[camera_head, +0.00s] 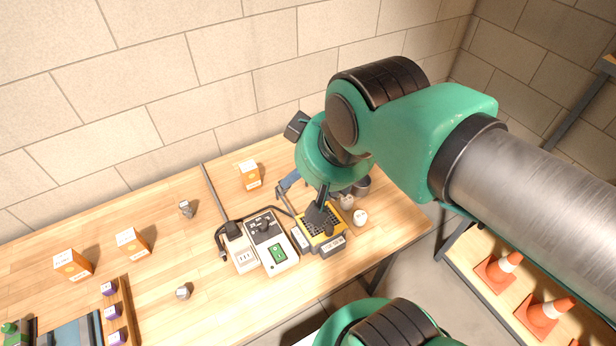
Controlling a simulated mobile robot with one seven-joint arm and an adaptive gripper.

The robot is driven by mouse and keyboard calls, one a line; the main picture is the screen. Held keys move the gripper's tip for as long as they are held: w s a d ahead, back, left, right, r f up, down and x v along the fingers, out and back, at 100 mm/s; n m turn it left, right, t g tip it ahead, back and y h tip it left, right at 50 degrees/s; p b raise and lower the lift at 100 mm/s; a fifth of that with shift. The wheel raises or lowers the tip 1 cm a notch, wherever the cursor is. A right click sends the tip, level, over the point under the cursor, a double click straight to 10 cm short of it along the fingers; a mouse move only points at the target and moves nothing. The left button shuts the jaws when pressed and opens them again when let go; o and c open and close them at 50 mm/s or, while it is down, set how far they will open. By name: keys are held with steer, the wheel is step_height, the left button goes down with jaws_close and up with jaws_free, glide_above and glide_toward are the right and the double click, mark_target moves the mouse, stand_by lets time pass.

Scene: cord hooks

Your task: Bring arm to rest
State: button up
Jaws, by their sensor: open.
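My arm reaches in from the right, with its green wrist above the wooden workbench (200,290). My gripper (320,216), dark and partly hidden by the wrist, points down over a yellow-framed black box (333,244) near the bench's right part. It is open, and I see nothing held in it. I cannot tell whether its fingertips touch the box.
Left of the yellow-framed box stand a grey device with a green switch (277,252) and a white-faced unit (243,258) with a dark cord. Small cups (361,217) stand to the right. Orange-white boxes (133,243) stand further left. Traffic cones (543,316) stand on a lower shelf at right.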

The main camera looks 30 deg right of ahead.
steer(key=shift+s, duration=0.2)
step_height(320, 180, down, 5)
steer(key=b, duration=0.5)
steer(key=shift+f, duration=0.2)
steer(key=shift+o, duration=0.6)
stand_by(0.8)
steer(key=shift+w+r, duration=0.1)
steer(key=shift+w, duration=0.05)
